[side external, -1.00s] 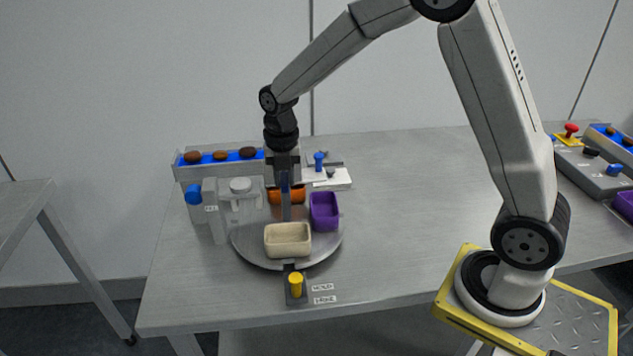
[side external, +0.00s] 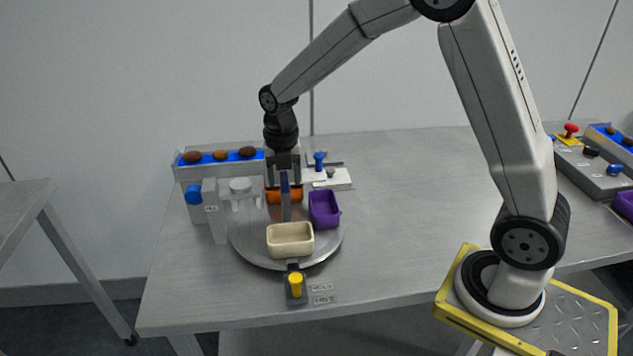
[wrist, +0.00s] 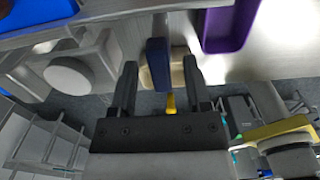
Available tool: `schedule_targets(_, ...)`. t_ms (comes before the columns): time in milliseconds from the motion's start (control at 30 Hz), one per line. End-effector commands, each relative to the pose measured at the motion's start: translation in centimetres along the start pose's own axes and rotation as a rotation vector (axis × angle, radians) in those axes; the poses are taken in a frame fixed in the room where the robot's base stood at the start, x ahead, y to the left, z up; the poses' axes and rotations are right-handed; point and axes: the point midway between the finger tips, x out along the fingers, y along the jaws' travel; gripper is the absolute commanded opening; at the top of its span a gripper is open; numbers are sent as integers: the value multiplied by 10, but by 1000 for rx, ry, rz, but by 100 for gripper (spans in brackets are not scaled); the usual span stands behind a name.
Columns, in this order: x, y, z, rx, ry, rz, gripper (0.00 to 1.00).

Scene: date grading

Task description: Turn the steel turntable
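The steel turntable (side external: 253,251) is a round plate on the table, with a cream bin (side external: 290,241) at its front, a purple bin (side external: 324,209) at its right and an orange bin (side external: 271,194) at its back. An upright grey post with a blue top (side external: 285,186) stands on it. My gripper (side external: 283,178) points down at this post. In the wrist view the dark blue top (wrist: 158,68) lies between my fingers (wrist: 158,78), with a gap on each side. My gripper is open. The orange bin is partly hidden behind the gripper and post.
A blue-lined chute (side external: 220,158) holding several dates stands at the back left, beside a grey stand with a blue knob (side external: 194,194). A yellow-knobbed lever (side external: 295,286) sits at the front table edge.

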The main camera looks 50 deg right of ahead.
Motion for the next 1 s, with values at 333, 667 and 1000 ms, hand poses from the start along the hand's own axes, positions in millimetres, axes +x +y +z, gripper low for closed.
schedule_targets(333, -5, 0, 0, 0, 1, 0, 62)
schedule_targets(667, -42, 0, 0, 0, -2, 2, 62)
schedule_targets(1000, -75, 0, 0, 0, -1, 1, 62)
